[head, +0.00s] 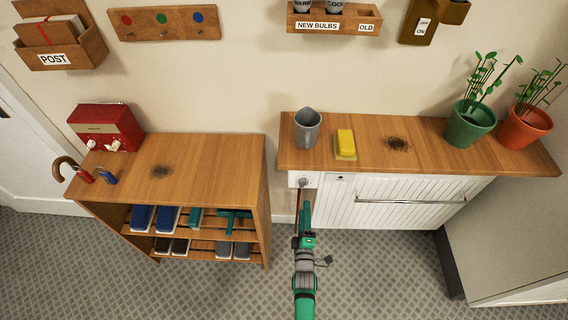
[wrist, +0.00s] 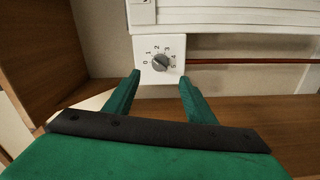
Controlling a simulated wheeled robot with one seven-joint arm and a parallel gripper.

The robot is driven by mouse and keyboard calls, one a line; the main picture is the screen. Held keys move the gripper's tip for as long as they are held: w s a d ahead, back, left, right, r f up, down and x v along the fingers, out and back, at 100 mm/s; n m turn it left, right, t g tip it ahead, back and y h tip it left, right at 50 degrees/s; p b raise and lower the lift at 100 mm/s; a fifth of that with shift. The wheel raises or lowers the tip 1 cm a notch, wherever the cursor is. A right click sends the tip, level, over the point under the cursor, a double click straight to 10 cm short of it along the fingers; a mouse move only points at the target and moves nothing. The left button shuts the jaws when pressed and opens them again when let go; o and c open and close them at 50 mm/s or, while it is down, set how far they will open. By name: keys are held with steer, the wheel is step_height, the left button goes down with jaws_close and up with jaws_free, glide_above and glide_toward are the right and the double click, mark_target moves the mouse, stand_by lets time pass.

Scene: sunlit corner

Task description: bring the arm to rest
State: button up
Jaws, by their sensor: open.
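My arm (head: 304,270) reaches up from the bottom middle of the head view. My gripper (head: 306,205) is in front of the dial unit under the left end of the right-hand shelf. In the wrist view my gripper (wrist: 158,78) has its two green fingers apart, with nothing between them. The white dial plate (wrist: 145,74) with a grey knob (wrist: 161,60) and printed numbers lies just beyond the fingertips. The knob looks untouched by the fingers; its exact setting is hard to read. The fingertips are hard to make out in the head view.
A white radiator (head: 400,205) is right of the arm. The wooden shelf above it (head: 370,125) holds a grey cup (head: 307,128), yellow sponge (head: 345,143) and two potted plants. A shoe rack (head: 210,170) with a red box (head: 106,127) stands left. The patterned floor (head: 220,295) is clear in front.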

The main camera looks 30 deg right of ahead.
steer(key=s+a+r+m+t+y, duration=0.1)
steer(key=s+a+r+m+y, duration=0.15)
steer(key=s+a, duration=0.65)
steer(key=s+a+r+m+y, duration=0.1)
steer(key=s+a+r+y, duration=0.2)
steer(key=s+a, duration=0.6)
steer(key=s+a+r+m+y, duration=0.2)
steer(key=s+a+r+m, duration=0.1)
steer(key=s+a+r, duration=0.2)
steer(key=s+a+r+m+y, duration=0.2)
steer(key=s+a+r, duration=0.3)
steer(key=a+r, duration=0.3)
step_height(320, 180, up, 3)
steer(key=shift+a+r+m+g, duration=0.2)
steer(key=shift+a+m+g, duration=0.2)
steer(key=shift+m, duration=0.25)
steer(key=shift+s, duration=0.1)
